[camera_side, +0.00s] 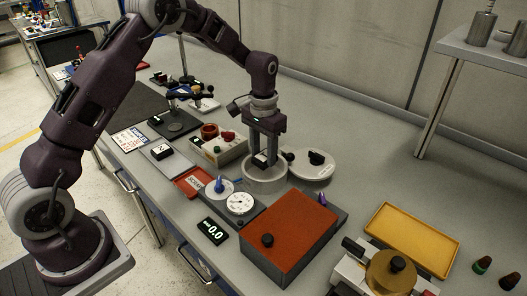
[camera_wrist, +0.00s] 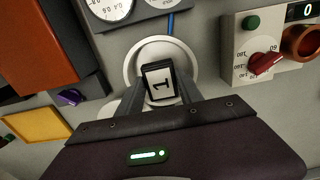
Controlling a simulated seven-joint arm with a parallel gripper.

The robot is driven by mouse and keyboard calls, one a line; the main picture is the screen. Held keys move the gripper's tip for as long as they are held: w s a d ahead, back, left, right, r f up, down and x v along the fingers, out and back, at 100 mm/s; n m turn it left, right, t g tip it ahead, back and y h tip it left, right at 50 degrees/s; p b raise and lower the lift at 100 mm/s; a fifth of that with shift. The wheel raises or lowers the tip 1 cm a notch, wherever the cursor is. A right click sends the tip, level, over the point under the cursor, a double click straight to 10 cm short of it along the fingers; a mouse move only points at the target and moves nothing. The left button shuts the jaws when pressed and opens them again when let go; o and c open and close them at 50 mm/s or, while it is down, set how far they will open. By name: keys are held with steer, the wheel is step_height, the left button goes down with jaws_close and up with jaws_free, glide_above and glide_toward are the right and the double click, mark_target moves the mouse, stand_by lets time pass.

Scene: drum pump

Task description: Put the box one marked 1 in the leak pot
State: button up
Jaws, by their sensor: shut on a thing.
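The box marked 1 (camera_wrist: 158,82) is black with a white face bearing a black 1, seen close in the wrist view. My gripper (camera_wrist: 158,95) is shut on it, one finger on each side. The leak pot (camera_wrist: 133,68) is a round, pale pot right below the box in the wrist view. In the side view my gripper (camera_side: 264,160) points down with its fingertips over the mouth of the pot (camera_side: 265,183). The box shows there only as a small dark and white patch between the fingers. I cannot tell how deep the box is in the pot.
A pale round-cornered unit with a black knob (camera_side: 317,158) stands close right of the pot. A control box with a red knob (camera_side: 228,136) is behind left. A gauge (camera_side: 240,204) and a red-topped box (camera_side: 290,232) stand in front. A yellow tray (camera_side: 412,238) lies at right.

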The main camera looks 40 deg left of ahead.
mark_target(263, 156)
steer(key=shift+f, duration=0.15)
steer(key=shift+f, duration=0.75)
steer(key=shift+f, duration=0.15)
steer(key=shift+f, duration=0.95)
steer(key=shift+f, duration=0.6)
stand_by(0.6)
steer(key=o, duration=1.8)
